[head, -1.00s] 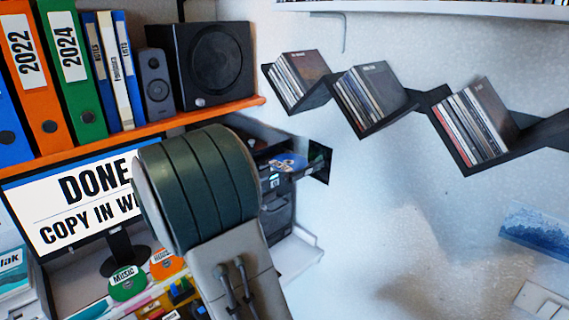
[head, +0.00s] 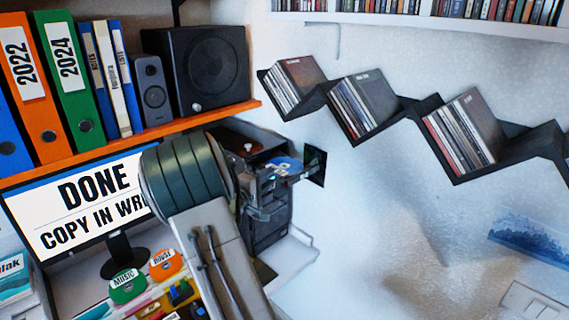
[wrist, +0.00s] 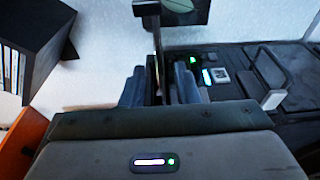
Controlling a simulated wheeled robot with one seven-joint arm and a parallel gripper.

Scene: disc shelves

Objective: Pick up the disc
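I cannot tell whether that piece is the disc, the tray or both. The disc's face does not show in the wrist view.
An orange shelf (head: 120,138) with binders and a black speaker (head: 210,66) is above. A dark zigzag wall shelf (head: 405,112) holds cases at the right. A monitor (head: 75,205) stands left. A dark panel (head: 315,166) is beside the tray.

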